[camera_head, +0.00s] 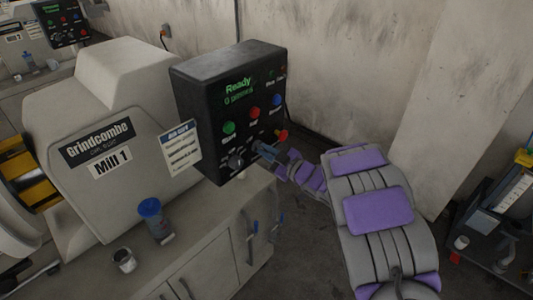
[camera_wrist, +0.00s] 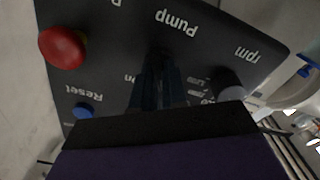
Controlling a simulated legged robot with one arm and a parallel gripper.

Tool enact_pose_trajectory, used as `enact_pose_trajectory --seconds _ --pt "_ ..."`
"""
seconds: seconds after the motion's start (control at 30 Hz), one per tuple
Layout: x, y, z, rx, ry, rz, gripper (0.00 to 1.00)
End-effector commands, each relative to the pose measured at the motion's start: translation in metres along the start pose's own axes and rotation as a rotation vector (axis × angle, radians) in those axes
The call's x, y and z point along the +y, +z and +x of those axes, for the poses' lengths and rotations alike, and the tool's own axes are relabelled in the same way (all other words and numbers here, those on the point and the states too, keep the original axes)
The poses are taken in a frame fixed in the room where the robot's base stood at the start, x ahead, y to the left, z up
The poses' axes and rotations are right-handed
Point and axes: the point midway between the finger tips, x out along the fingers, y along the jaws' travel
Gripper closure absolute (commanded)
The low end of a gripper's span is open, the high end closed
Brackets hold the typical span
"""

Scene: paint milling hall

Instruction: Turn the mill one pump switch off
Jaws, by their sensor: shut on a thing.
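The Mill 1 control box (camera_head: 228,145) is a black panel beside the mill. My gripper (camera_head: 264,149) is at the lower part of its face, between a black knob (camera_head: 236,161) and a red mushroom button (camera_head: 282,135). In the wrist view, my gripper's dark fingers (camera_wrist: 160,85) are shut just under the upside-down "Pump" label (camera_wrist: 177,22), on the pump switch. The switch is mostly hidden between the fingers, and its position cannot be read. The box display (camera_head: 238,91) reads "Ready" in green.
A green button (camera_head: 229,127), a red button (camera_head: 254,113) and a blue button (camera_head: 277,100) sit above my gripper. The wrist view shows a red button (camera_wrist: 62,47), a blue one by "Reset" (camera_wrist: 83,110) and a black knob (camera_wrist: 232,82) near "rpm". A blue-lidded cup (camera_head: 154,222) stands on the bench.

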Motion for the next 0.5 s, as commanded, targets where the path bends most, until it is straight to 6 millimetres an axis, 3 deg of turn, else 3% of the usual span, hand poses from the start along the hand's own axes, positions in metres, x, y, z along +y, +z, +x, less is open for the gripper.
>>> enact_pose_trajectory --seconds 0.37,0.4,0.5 --pt "-0.0008 -0.0003 0.0000 0.000 -0.002 -0.006 1.00" --pt "-0.0008 -0.0004 0.0000 0.000 -0.002 -0.006 0.85" --pt "-0.0007 -0.0003 -0.0001 0.000 -0.002 -0.006 0.76"
